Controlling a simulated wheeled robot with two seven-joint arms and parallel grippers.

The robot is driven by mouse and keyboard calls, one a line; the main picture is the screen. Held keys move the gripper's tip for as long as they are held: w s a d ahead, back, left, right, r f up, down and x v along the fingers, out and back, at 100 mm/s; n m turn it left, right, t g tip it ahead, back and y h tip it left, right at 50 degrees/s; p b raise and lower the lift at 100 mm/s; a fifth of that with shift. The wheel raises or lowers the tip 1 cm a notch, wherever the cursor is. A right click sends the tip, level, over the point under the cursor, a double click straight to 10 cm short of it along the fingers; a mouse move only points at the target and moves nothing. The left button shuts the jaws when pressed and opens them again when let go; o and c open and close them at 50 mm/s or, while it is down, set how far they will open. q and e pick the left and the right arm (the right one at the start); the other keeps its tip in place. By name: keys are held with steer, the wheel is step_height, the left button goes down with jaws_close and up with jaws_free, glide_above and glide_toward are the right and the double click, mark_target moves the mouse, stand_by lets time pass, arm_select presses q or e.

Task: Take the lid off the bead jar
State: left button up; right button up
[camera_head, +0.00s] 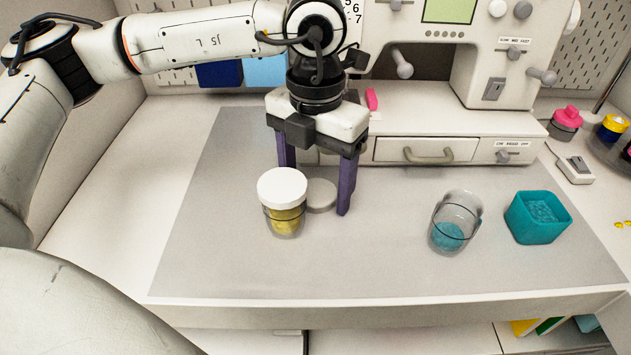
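A clear jar (286,222) with yellow contents stands upright on the grey mat, with a white lid (282,188) on top. A second clear jar (457,222) with blue contents stands to the right, with no lid visible on it. A pale round disc (321,195), like a lid, lies on the mat just behind and right of the yellow jar, partly hidden by it. My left gripper (315,190) points down with its purple fingers spread, just behind the yellow jar and around the disc's area. The jar hides its left fingertip. My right gripper is out of view.
A teal square tub (538,217) with blue contents stands right of the blue jar. A white machine with a drawer (425,150) stands at the back. Small pots (566,122) stand at the far right. The mat's left side is clear.

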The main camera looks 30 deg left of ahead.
mark_target(316, 193)
arm_select(q)
step_height(316, 193, up, 12)
stand_by(0.7)
